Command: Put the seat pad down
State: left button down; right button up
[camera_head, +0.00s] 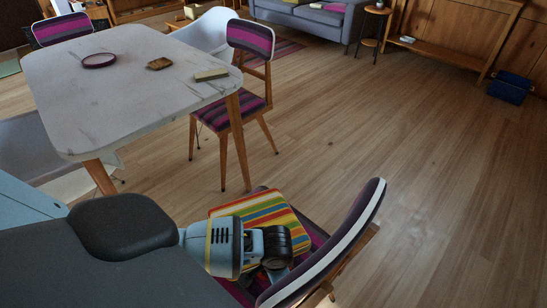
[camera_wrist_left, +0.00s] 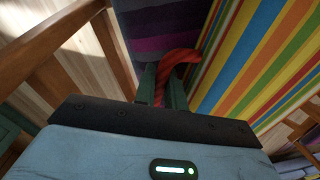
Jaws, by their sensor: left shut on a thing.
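The seat pad (camera_head: 258,205), with red, yellow, green, blue and orange stripes, is at the bottom middle of the head view, over the seat of the near chair (camera_head: 345,225). In the left wrist view the pad (camera_wrist_left: 262,50) fills the upper right, and a curved red loop (camera_wrist_left: 178,57) runs from its side. My left gripper (camera_wrist_left: 163,88) is shut on this loop, beside the pad. The head view shows my left wrist over the pad and hides the fingertips. I cannot tell whether the pad rests on the seat. My right gripper is out of view.
A white marble-look table (camera_head: 130,85) stands at upper left, with a purple ring-like dish (camera_head: 99,61) and two small items on it. A purple-striped chair (camera_head: 240,113) stands at its right. Open wooden floor (camera_head: 420,160) lies to the right, with a blue crate (camera_head: 510,88) far off.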

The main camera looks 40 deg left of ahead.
pick_arm(q)
notch_tip(320, 180, down, 4)
jog(key=shift+r+b, duration=0.1)
jog(key=shift+b, duration=0.35)
jog(key=c, duration=1.5)
grip_release()
jog(key=shift+o, duration=0.2)
jog(key=shift+r, duration=0.15)
jog(key=shift+r, duration=0.3)
notch_tip(320, 180, up, 11)
jog(key=p, duration=0.3)
jog(key=shift+s+d, duration=0.25)
jog(key=shift+d, duration=0.2)
